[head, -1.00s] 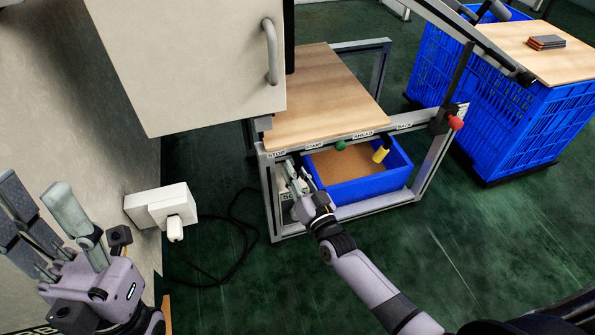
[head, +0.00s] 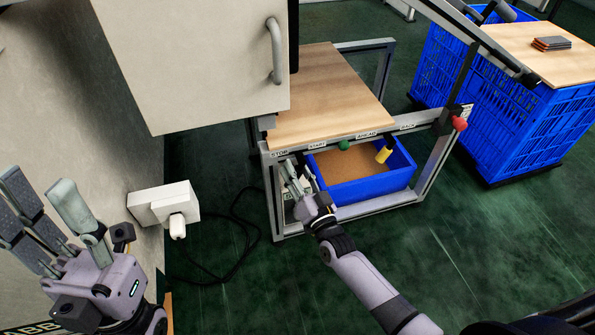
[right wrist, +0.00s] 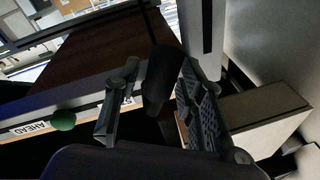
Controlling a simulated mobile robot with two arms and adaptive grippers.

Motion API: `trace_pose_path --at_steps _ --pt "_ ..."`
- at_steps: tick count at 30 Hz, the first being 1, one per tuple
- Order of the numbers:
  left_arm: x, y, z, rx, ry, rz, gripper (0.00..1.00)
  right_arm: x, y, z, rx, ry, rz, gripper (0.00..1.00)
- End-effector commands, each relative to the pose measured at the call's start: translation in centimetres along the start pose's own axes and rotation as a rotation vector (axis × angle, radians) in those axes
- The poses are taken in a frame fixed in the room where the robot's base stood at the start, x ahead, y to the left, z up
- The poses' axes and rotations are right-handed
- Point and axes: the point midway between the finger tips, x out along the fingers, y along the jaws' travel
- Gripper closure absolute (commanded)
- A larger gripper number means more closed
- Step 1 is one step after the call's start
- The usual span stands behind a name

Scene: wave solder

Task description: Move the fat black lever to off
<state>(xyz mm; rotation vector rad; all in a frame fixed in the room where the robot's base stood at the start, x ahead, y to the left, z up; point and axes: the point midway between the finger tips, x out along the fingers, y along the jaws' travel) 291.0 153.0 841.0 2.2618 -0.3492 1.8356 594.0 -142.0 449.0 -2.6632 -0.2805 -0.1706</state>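The fat black lever (right wrist: 162,82) shows in the right wrist view as a thick dark shape. It lies between the two fingers of my right gripper (right wrist: 158,100), close to the padded finger; I cannot tell whether they touch. My left gripper (head: 52,215) is open and empty at the lower left, by the wall.
The front rail also carries a green knob (head: 343,145), a yellow handle (head: 384,154) and a red knob (head: 459,123). A blue bin (head: 370,189) sits under the wooden top (head: 320,95). A pale cabinet (head: 190,60) hangs over the left; a white socket box (head: 160,204) is on the wall.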

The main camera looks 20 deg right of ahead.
Motion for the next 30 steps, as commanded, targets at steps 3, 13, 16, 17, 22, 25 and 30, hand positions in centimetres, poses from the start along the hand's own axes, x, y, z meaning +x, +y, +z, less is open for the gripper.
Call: trace_pose_path --at_steps 3,13,16,17,22,25,30 --pt "0.0 0.0 0.0 0.000 0.000 0.000 0.57 0.0 0.0 0.0 -0.001 0.000 0.000 0.57" --pt "0.1 -0.1 -0.1 0.002 0.004 -0.001 0.57 -0.6 0.1 0.0 -0.002 -0.001 0.000 0.57" --pt "0.1 0.0 0.0 0.001 0.003 -0.001 0.57 -2.0 0.1 0.1 -0.003 -0.002 0.001 0.57" --pt "0.1 0.0 0.0 0.001 0.002 -0.001 0.57 -2.6 0.1 0.1 -0.003 -0.004 0.001 0.57" --pt "0.0 0.0 0.0 0.001 0.001 -0.001 0.57 -6.3 0.1 0.1 -0.002 -0.003 0.001 0.57" --pt "0.0 0.0 0.0 0.001 0.001 0.000 0.57 -8.4 0.1 0.1 -0.002 -0.003 0.001 0.57" --pt "0.0 0.0 0.0 0.000 0.000 0.000 0.57 -10.9 0.0 0.0 -0.002 -0.001 0.000 0.57"
